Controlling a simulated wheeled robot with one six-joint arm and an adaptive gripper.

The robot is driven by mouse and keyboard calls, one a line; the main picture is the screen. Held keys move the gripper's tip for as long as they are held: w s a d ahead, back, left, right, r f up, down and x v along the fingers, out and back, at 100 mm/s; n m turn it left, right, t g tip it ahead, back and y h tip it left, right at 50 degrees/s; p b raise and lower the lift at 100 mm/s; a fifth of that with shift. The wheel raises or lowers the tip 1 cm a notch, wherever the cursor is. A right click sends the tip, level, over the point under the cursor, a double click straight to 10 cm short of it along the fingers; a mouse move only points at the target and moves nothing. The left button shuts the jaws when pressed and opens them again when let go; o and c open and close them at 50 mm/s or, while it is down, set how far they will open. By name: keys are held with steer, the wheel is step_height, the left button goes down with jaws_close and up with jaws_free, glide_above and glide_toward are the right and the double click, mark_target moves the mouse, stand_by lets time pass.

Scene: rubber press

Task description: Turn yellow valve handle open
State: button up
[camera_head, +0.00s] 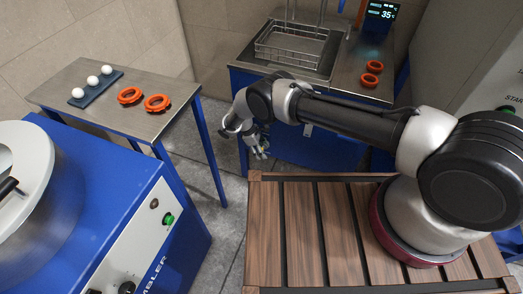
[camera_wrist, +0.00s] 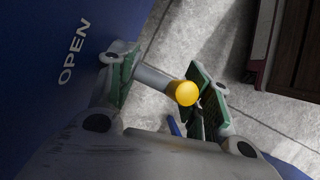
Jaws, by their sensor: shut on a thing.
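The valve handle is a grey rod with a round yellow knob (camera_wrist: 184,92) at its end, seen in the wrist view. It sticks out from the blue panel (camera_wrist: 40,90), which bears the word OPEN. My gripper (camera_wrist: 165,88) has its green-padded fingers on either side of the handle and is shut on it. In the head view my gripper (camera_head: 257,146) is low in front of the blue cabinet (camera_head: 318,148). The handle is too small there to make out clearly. The valve's inner parts are hidden.
A metal side table (camera_head: 110,115) holds white balls on a dark strip and two orange rings (camera_head: 157,103). The blue tumbler machine (camera_head: 150,235) stands at the lower left. A wire basket (camera_head: 290,45) sits on the cabinet top. Grey floor (camera_head: 233,190) shows between them.

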steer(key=o, duration=0.7)
steer(key=shift+a+r, duration=0.1)
steer(key=v, duration=1.1)
steer(key=shift+a+r, duration=0.1)
steer(key=shift+r, duration=0.3)
steer(key=shift+a, duration=0.1)
